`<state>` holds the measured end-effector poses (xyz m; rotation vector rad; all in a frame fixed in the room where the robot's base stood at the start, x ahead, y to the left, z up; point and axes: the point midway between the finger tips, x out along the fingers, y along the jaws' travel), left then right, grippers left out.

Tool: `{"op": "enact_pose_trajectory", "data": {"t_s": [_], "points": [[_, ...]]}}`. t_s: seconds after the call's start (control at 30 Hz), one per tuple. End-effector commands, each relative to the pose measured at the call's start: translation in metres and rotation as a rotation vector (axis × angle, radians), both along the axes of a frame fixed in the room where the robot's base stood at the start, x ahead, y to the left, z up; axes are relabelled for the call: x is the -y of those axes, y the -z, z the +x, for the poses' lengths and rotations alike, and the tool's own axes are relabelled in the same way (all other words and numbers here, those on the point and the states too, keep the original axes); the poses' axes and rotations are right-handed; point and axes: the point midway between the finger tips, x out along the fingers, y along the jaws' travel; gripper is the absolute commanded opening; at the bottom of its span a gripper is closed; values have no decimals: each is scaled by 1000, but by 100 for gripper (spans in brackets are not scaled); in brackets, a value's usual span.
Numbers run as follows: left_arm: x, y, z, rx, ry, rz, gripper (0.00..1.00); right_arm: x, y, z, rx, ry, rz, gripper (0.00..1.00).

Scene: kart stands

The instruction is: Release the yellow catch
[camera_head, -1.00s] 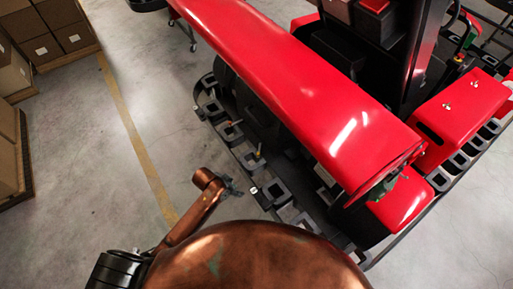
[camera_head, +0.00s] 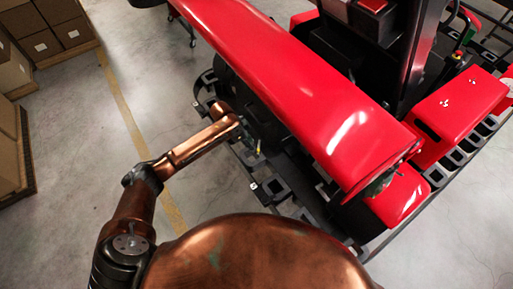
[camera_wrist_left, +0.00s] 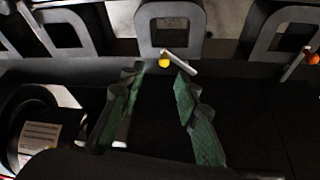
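The yellow catch is a short grey lever with a round yellow knob (camera_wrist_left: 165,64), beside a dark square-holed bracket in the left wrist view. My left gripper (camera_wrist_left: 159,84) is open, its two green-padded fingers apart with nothing visible between them. The knob appears just beyond the fingertips, between them in the picture; I cannot tell the depth gap. In the head view my left arm reaches to the left side of the red kart (camera_head: 300,85). The gripper there is hard to make out against the dark parts. My right gripper is not in view.
A similar lever with an orange knob (camera_wrist_left: 313,59) is at the right of the left wrist view. Dark brackets (camera_head: 268,190) line the stand's edge. Cardboard boxes (camera_head: 60,35) stand at the upper left.

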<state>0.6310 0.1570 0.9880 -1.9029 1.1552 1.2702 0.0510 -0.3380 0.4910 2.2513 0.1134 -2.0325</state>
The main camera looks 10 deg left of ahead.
Motion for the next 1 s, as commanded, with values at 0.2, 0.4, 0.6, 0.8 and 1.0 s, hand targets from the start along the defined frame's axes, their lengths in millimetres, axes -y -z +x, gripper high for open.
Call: {"op": "enact_pose_trajectory", "data": {"t_s": [0.2, 0.4, 0.6, 0.8, 1.0], "points": [[2, 6, 10, -3, 7, 4, 30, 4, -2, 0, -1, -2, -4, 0], [13, 35, 15, -2, 6, 5, 30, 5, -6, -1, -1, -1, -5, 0], [21, 58, 20, -1, 6, 5, 30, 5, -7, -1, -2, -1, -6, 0], [24, 66, 22, 1, 6, 5, 30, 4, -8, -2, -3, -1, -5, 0], [24, 66, 22, 1, 6, 5, 30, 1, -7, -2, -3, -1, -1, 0]]}}
